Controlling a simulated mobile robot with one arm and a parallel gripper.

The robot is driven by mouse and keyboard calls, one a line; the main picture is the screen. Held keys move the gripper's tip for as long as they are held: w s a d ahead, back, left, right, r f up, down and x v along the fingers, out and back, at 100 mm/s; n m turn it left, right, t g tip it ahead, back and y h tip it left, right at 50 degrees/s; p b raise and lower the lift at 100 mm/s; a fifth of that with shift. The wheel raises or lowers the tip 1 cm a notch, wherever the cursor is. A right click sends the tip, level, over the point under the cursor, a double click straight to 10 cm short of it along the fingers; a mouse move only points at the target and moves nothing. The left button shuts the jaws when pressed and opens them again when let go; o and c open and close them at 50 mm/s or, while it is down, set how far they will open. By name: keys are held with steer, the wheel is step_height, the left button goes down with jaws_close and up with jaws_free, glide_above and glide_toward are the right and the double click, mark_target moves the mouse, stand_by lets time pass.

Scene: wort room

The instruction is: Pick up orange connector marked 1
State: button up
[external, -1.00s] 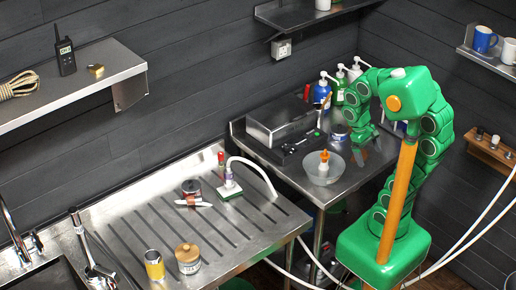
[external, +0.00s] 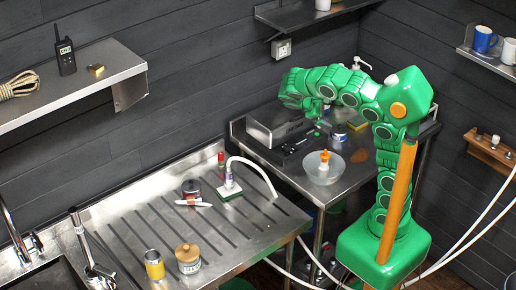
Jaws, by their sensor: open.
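An orange-topped piece (external: 324,156) stands in a clear bowl (external: 333,174) on the steel side table. It is the only small orange item I can make out near the bowl, and no number is readable on it. My gripper (external: 325,112) is above the table, behind and above the bowl, and apart from the orange piece. It is open, with nothing visible in it. The arm partly covers the gripper, so its fingers are hard to make out.
The drainboard (external: 130,215) at left holds a white hose fitting (external: 229,185), jars and a yellow can (external: 154,265).

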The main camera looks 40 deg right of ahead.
steer(key=w+a+n+t+h, duration=0.2)
steer(key=w+a+n+t, duration=0.3)
steer(key=w+a, duration=0.6)
steer(key=n+t+y, duration=0.1)
steer(key=n+t, duration=0.6)
steer(key=n, duration=0.6)
glide_above(191, 198)
steer(key=d, duration=1.2)
step_height(191, 198, down, 12)
steer(key=s+a+f+n+y, duration=0.1)
steer(key=a+f, duration=0.3)
steer(key=s+a+f+n+t+y, duration=0.1)
steer(key=a+f+n, duration=0.1)
steer(key=a+f, duration=0.2)
steer(key=s+a+f+n+y, duration=0.1)
steer(key=a+f, duration=0.3)
steer(key=a, duration=0.2)
steer(key=shift+s+a+f, duration=0.2)
steer(key=shift+s, duration=0.2)
steer(key=shift+a+f+y, duration=0.15)
steer(key=shift+f+y, duration=0.05)
steer(key=shift+y, duration=0.1)
steer(key=shift+w+f+t, duration=0.1)
steer(key=shift+w+t, duration=0.1)
steer(key=shift+t, duration=0.1)
steer(key=shift+s+f+x, duration=0.15)
steer(key=shift+x, duration=1.65)
steer(key=shift+s+f+x, duration=0.1)
steer(key=shift+f+x, duration=0.05)
steer(key=shift+x, duration=1.65)
